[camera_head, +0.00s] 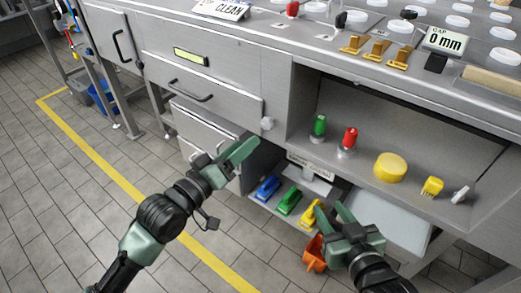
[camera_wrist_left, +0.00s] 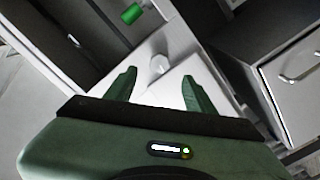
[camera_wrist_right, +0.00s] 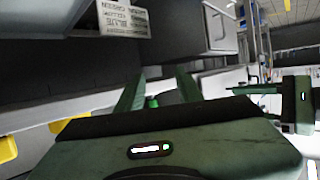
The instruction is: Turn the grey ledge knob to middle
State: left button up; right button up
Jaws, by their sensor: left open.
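The grey ledge knob (camera_head: 267,123) sits on the narrow vertical front face left of the open shelf bay. It also shows in the left wrist view (camera_wrist_left: 158,64), ahead of and between the two spread fingers. I cannot read its setting. My left gripper (camera_head: 240,152) is open, below and left of the knob in the head view, and apart from it. It is also in the left wrist view (camera_wrist_left: 158,90). My right gripper (camera_head: 331,211) is open and lower, in front of the lower shelf. In the right wrist view (camera_wrist_right: 160,88) its fingers are spread with nothing held between them.
A green knob (camera_head: 319,127), a red knob (camera_head: 348,141) and a yellow cylinder (camera_head: 390,167) stand in the bay. Blue (camera_head: 267,188) and green (camera_head: 289,201) handles lie lower, near an orange scoop (camera_head: 314,254). A drawer (camera_head: 205,90) is left of the knob.

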aim_at(266, 126)
pick_arm(q)
jog(key=b+x, duration=0.1)
jog(key=x, duration=0.6)
jog(key=shift+w+b, duration=0.1)
jog(key=shift+b, duration=0.2)
jog(key=shift+w+d, duration=0.2)
grip_shut()
pick_arm(e)
notch_tip(266, 126, up, 9)
jog(key=w+a+t+y, duration=0.1)
jog(key=w+t, duration=0.1)
jog(key=t, duration=0.3)
jog(key=shift+a+f+y, duration=0.15)
jog(key=shift+a+y, duration=0.15)
jog(key=shift+a, duration=0.05)
